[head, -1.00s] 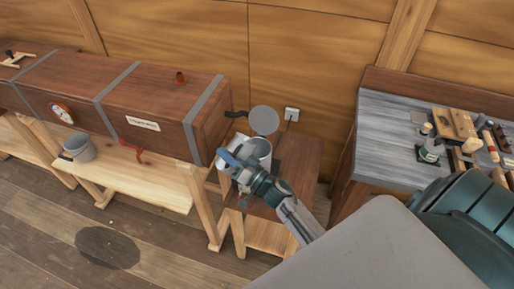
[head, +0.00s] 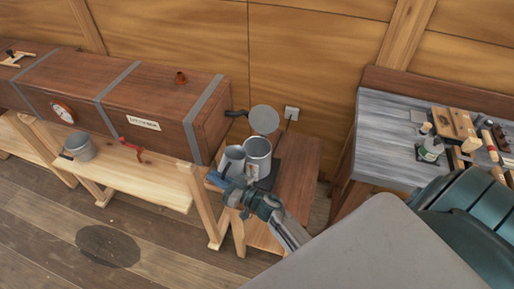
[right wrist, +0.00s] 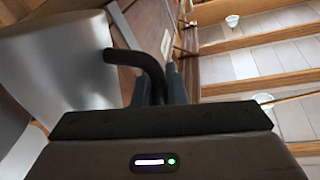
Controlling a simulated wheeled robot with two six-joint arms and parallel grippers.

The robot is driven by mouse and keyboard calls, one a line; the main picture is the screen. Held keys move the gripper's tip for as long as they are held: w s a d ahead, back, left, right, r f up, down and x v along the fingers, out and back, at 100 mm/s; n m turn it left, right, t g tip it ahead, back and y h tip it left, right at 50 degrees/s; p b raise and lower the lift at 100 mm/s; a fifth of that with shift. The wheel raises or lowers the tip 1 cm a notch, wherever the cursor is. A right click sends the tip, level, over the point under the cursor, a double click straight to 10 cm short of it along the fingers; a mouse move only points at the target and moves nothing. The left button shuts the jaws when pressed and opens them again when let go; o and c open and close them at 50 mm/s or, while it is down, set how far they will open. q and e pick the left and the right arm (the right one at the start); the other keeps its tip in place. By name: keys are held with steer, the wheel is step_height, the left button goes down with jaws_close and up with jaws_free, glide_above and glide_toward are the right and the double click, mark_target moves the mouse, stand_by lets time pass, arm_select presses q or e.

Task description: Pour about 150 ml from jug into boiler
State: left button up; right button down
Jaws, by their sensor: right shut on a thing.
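The boiler (head: 258,150) is an open grey metal pot on a dark plate on the small wooden stand. Its round lid (head: 264,119) stands raised behind it. The jug (head: 233,162) is a smaller grey metal vessel just left of the boiler, roughly upright, its mouth near the boiler's rim; I cannot tell whether they touch. My right gripper (head: 226,183) is shut on the jug. In the right wrist view, the jug (right wrist: 62,75) fills the left side, with its black handle between the fingers (right wrist: 160,85). The liquid level is not visible. My left gripper is out of view.
A long wooden steam box (head: 150,105) with a gauge lies on trestles at left. A grey pot (head: 79,147) sits on the shelf below it. A workbench (head: 385,130) with tools and a bottle stands at right.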

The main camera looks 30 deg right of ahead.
steer(key=shift+s+a+f+n+g, duration=0.1)
steer(key=shift+a+f+n+g, duration=0.2)
steer(key=shift+f+n, duration=0.45)
steer(key=shift+a+f+n+g, duration=0.1)
steer(key=shift+a+f+n, duration=0.3)
steer(key=shift+f, duration=0.6)
steer(key=shift+s+a+f+n+g, duration=0.1)
steer(key=shift+a+f+n+g, duration=0.15)
steer(key=shift+f+n, duration=0.5)
steer(key=shift+a, duration=0.1)
